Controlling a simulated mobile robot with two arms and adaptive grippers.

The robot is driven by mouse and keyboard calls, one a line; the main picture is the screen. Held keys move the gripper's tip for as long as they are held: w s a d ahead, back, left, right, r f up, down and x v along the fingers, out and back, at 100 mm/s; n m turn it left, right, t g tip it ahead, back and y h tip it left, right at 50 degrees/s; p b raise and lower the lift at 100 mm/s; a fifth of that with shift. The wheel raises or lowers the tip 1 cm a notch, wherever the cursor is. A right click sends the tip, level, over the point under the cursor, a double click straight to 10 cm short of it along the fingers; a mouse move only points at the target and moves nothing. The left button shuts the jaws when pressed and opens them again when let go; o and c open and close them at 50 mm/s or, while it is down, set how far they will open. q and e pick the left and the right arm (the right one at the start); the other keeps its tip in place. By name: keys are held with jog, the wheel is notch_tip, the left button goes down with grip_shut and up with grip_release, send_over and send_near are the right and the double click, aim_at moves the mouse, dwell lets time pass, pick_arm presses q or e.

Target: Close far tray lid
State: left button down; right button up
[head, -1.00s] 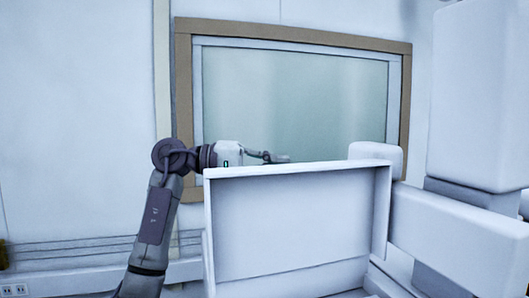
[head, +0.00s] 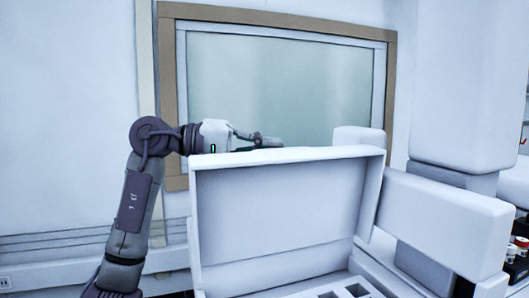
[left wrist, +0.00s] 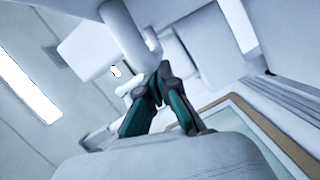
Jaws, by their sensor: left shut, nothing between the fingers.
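The tray lid (head: 280,208) is a white, shallow box-like panel. It stands raised, with its hollow inner face toward me, in the middle of the head view. The tray (head: 310,292) below it shows only in part at the bottom edge, with dark square openings. My left gripper (head: 268,142) is shut and empty, just above and behind the lid's top edge. I cannot tell whether it touches the lid. In the left wrist view its dark green fingers (left wrist: 160,80) are drawn together. My right gripper is not in view.
Large white instrument blocks (head: 445,215) stand close on the right of the lid. A framed window (head: 280,85) is on the wall behind. Small vials (head: 519,246) sit in a dark holder at the far right edge. The wall area left of my arm looks clear.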

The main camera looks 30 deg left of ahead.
aim_at(286, 153)
pick_arm(q)
jog(key=s+d+m+b, duration=0.1)
jog(key=s+d+m, duration=0.1)
jog(key=d, duration=0.1)
jog(key=s+d+m+y+b, duration=0.1)
jog(key=s+d+m, duration=0.1)
jog(key=s+d, duration=0.1)
jog(key=shift+s, duration=0.25)
jog(key=s+d+f+m+t+y+b, duration=0.1)
jog(key=s+d+f+m+y+b, duration=0.2)
jog(key=s+d+f+m+b, duration=0.4)
jog(key=s+d+f+b, duration=0.3)
jog(key=d+f, duration=0.1)
jog(key=f, duration=0.2)
jog(key=shift+s+d+t, duration=0.15)
jog(key=shift+d+t, duration=0.15)
jog(key=shift+f, duration=0.2)
